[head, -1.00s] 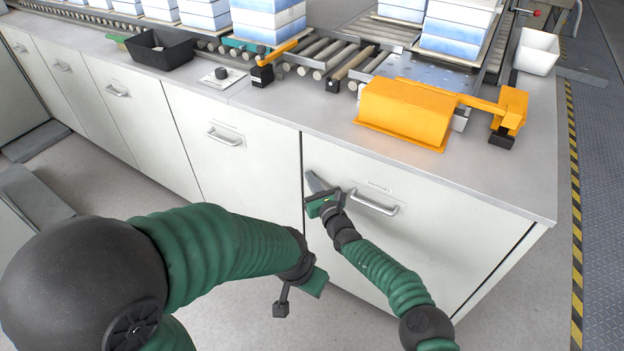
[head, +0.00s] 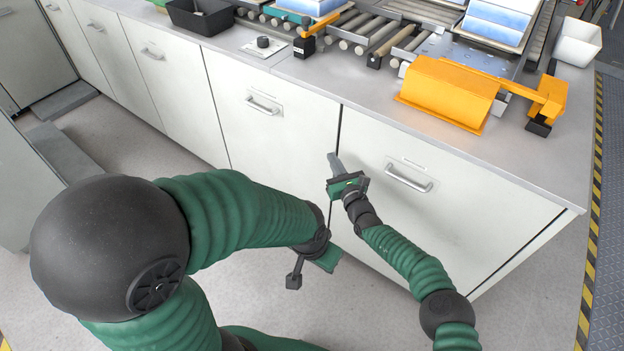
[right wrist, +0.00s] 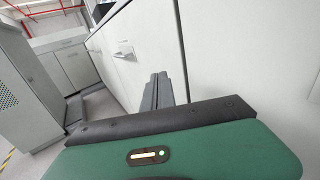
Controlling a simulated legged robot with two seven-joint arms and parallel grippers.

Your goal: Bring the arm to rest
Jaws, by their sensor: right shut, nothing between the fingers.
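My right gripper (head: 337,166) is in front of the white cabinet doors, below the counter's front edge. Its fingers are shut with nothing between them. In the right wrist view its closed grey fingers (right wrist: 156,92) point along the cabinet fronts. My left arm comes in from the left, bent, with its green sleeve across the lower middle of the head view. The end of the left arm (head: 310,262) is low, over the floor in front of the cabinets.
A grey counter (head: 370,105) runs above white cabinets with handles (head: 408,178). On it are an orange housing (head: 450,92), a black bin (head: 201,16), a white bin (head: 578,41) and a roller conveyor (head: 352,36) with blue-and-white stacks. Open floor lies in front of the cabinets.

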